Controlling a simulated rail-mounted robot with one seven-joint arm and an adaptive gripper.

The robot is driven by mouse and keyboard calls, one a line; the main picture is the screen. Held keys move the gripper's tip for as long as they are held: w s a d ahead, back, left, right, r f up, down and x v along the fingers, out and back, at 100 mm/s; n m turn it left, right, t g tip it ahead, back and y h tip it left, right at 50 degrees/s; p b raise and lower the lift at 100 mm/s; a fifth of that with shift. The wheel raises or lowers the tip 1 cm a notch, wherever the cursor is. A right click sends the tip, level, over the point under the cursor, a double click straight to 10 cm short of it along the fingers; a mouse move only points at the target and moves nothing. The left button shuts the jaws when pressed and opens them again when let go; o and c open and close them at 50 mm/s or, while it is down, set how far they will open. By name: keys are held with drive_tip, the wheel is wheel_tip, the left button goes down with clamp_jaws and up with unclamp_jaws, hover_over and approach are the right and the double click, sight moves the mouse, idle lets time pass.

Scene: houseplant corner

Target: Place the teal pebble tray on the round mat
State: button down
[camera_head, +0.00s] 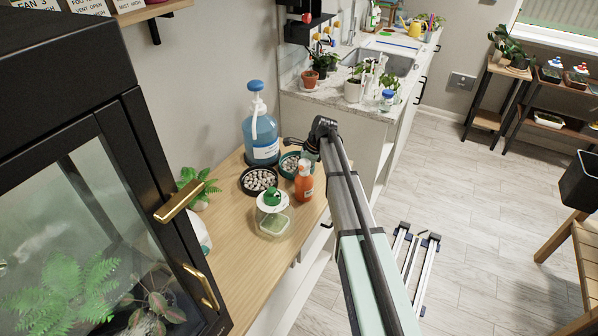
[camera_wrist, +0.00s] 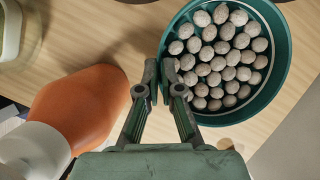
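The teal pebble tray (camera_head: 284,166) is a round, shallow tray of grey pebbles on the wooden counter, partly hidden by my arm and an orange bottle. It fills the upper right of the wrist view (camera_wrist: 281,75). My gripper (camera_wrist: 161,75) is at the tray's near-left rim, one fingertip inside the wall and one outside. The fingers are close together with the rim between them, and look shut on it. I cannot make out the round mat in either view.
A black pebble tray (camera_head: 245,188) sits close on the left. An orange bottle (camera_head: 304,184) stands in front, also close to my gripper in the wrist view (camera_wrist: 85,105). A blue pump jug (camera_head: 262,135) stands behind, a green-lidded jar (camera_head: 272,222) nearer. The counter's front left is fairly clear.

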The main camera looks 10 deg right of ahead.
drive_tip(key=c, duration=1.3)
unclamp_jaws()
drive_tip(key=b+v, duration=0.2)
drive_tip(key=v, duration=1)
